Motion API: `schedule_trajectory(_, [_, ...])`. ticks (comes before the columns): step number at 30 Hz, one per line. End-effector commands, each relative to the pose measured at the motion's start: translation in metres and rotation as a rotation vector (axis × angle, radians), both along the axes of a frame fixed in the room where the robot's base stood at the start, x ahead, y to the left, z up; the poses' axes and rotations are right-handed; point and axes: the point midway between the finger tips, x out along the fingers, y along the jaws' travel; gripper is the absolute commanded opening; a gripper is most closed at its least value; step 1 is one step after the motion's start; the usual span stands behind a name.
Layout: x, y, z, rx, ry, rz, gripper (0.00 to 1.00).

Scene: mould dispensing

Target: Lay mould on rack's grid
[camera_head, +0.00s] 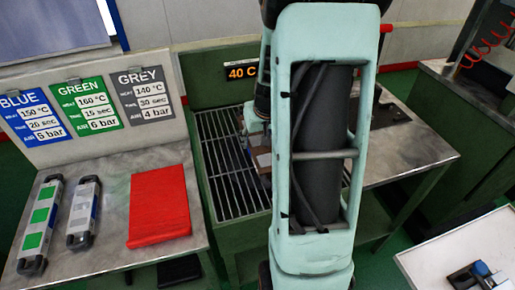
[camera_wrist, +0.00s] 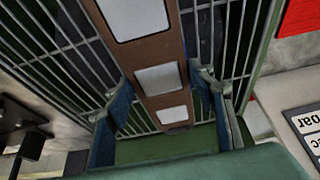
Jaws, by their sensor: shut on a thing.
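My gripper (camera_wrist: 162,88) is shut on a brown mould (camera_wrist: 148,50) with pale grey panels, its blue-padded fingers on either side of the mould. In the wrist view the mould runs lengthwise over the bars of the rack's grid (camera_wrist: 58,72). I cannot tell whether it touches the bars. In the head view the grid (camera_head: 222,150) sits in a green frame, and a small brownish part of the mould (camera_head: 264,160) shows beside my arm. My arm hides most of the mould and the grid's right part.
On the left table lie a mould with green panels (camera_head: 39,225), a mould with grey panels (camera_head: 83,212) and a red slab (camera_head: 159,205). Setting signs (camera_head: 88,105) stand behind them. A display reading 40 C (camera_head: 241,71) is behind the grid. A white table (camera_head: 440,258) is at lower right.

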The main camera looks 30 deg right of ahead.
Motion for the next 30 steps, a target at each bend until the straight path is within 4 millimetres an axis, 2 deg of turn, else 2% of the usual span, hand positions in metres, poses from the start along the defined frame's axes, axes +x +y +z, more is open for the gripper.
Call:
schedule_trajectory(4, [0.007,-0.007,-0.011,-0.002,-0.005,-0.003,0.0])
schedule_trajectory(11, [0.006,-0.006,-0.037,-0.001,-0.004,-0.002,0.0])
schedule_trajectory(24, [0.007,-0.006,-0.04,-0.003,-0.005,-0.002,0.0])
schedule_trajectory(25, [0.005,-0.005,-0.041,0.0,0.0,-0.001,0.52])
schedule_trajectory(29, [0.005,-0.005,-0.041,0.0,0.0,-0.001,0.67])
schedule_trajectory(30, [0.005,-0.005,-0.041,0.0,0.0,-0.001,0.68])
